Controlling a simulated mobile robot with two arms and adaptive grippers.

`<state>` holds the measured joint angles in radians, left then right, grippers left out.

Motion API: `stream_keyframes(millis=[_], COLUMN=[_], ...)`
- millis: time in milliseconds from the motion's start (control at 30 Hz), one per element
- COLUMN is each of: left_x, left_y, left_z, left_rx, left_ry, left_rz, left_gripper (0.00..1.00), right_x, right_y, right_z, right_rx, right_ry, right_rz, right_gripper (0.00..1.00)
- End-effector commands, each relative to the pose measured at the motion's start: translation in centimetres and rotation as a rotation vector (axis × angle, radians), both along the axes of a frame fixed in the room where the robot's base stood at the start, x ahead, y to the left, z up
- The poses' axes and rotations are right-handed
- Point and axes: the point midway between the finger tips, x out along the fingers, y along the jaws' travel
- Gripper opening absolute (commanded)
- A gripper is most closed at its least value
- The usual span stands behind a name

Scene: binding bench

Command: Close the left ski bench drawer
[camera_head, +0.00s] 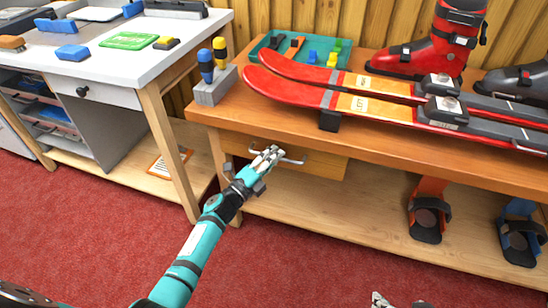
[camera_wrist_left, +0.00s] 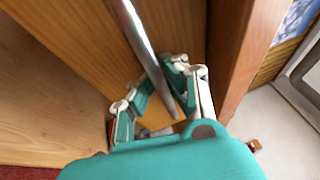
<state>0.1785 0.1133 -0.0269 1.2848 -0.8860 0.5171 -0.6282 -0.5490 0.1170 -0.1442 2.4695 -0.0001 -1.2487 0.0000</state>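The left ski bench drawer (camera_head: 322,164) is under the left end of the wooden ski bench, with a pale wood front and a metal bar handle (camera_head: 292,161). My left gripper (camera_head: 268,157) is at the handle, in front of the drawer front. In the left wrist view the handle bar (camera_wrist_left: 139,36) runs between the fingers of my left gripper (camera_wrist_left: 162,80), which are closed in around it. How far the drawer stands out is hard to judge. A small part of my right gripper (camera_head: 380,299) shows at the bottom edge; its fingers are mostly cut off.
The bench top (camera_head: 400,145) carries red skis (camera_head: 300,92), a red boot (camera_head: 437,42), a teal tray (camera_head: 258,49) and a grey tool block (camera_head: 213,89). A white table (camera_head: 110,60) stands left; red carpet is free in front.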

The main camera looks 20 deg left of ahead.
Motion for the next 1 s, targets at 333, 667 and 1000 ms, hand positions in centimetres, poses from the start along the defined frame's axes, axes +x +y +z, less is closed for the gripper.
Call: stream_keyframes(millis=[333, 667, 1000], left_x=[0.0, -2.0, -8.3], left_y=[0.0, 0.9, 3.8], left_z=[0.0, -0.5, -1.7], left_rx=[-0.003, -0.001, -0.002], left_ry=[-0.001, 0.002, 0.002], left_rz=[-0.002, -0.002, -0.001], left_gripper=[0.34, 0.34, 0.34], right_x=[0.0, -0.1, -0.1], right_y=[0.0, 0.0, 0.0], right_z=[0.0, -0.1, 0.0], right_rx=[0.0, -0.001, -0.001], right_ry=[0.001, 0.004, 0.003], right_rz=[0.0, 0.0, 0.0], right_gripper=[0.77, 0.77, 0.77])
